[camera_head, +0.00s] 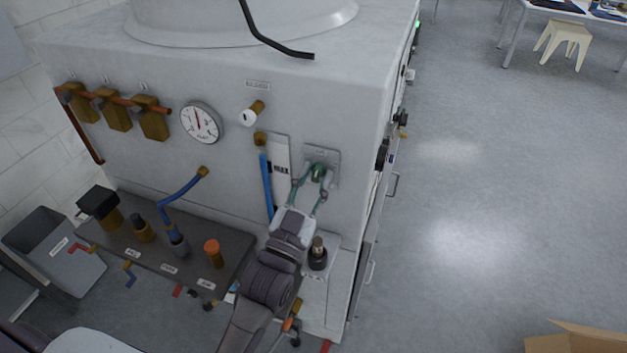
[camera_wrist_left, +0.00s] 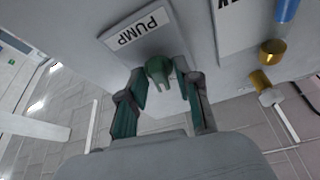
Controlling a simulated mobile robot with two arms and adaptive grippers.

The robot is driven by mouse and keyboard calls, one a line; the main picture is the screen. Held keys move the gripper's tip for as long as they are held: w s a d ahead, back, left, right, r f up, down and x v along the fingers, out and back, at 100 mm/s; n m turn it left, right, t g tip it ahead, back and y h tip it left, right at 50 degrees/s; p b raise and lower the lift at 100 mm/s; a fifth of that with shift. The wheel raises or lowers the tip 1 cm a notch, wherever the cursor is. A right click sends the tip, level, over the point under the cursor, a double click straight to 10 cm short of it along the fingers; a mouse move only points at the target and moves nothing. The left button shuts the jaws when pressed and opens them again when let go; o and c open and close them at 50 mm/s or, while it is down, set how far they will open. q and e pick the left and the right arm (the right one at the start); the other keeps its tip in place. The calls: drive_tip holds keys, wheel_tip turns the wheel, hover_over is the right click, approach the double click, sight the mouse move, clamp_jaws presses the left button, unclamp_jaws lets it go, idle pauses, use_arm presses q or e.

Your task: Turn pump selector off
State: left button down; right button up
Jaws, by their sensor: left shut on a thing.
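The pump selector is a green knob (camera_head: 319,172) on a grey plate (camera_head: 331,158) on the front panel of the white machine. In the left wrist view the knob (camera_wrist_left: 160,72) shows below a plate marked PUMP (camera_wrist_left: 139,32), which appears upside down. My left gripper (camera_head: 317,178) reaches up to the panel and its fingers are shut on the knob, one on each side. In the left wrist view the left gripper (camera_wrist_left: 162,84) has its green finger pads against or very close to the knob. My right gripper is not in view.
A round gauge (camera_head: 201,122) and a valve (camera_head: 252,112) are left of the knob. A blue hose (camera_head: 267,186) runs down beside the selector. A dark shelf with fittings (camera_head: 160,245) stands at lower left. Open floor (camera_head: 480,180) lies to the right.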

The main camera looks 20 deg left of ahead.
use_arm(q)
drive_tip(key=shift+n+y, duration=0.8)
drive_tip(key=shift+n, duration=0.8)
drive_tip(key=c, duration=1.2)
unclamp_jaws()
drive_tip(key=shift+o, duration=0.2)
drive_tip(key=shift+f, duration=0.1)
drive_tip(key=v, duration=1.1)
drive_tip(key=shift+s+f, duration=0.2)
drive_tip(key=shift+s, duration=0.15)
drive_tip(key=shift+d, duration=0.1)
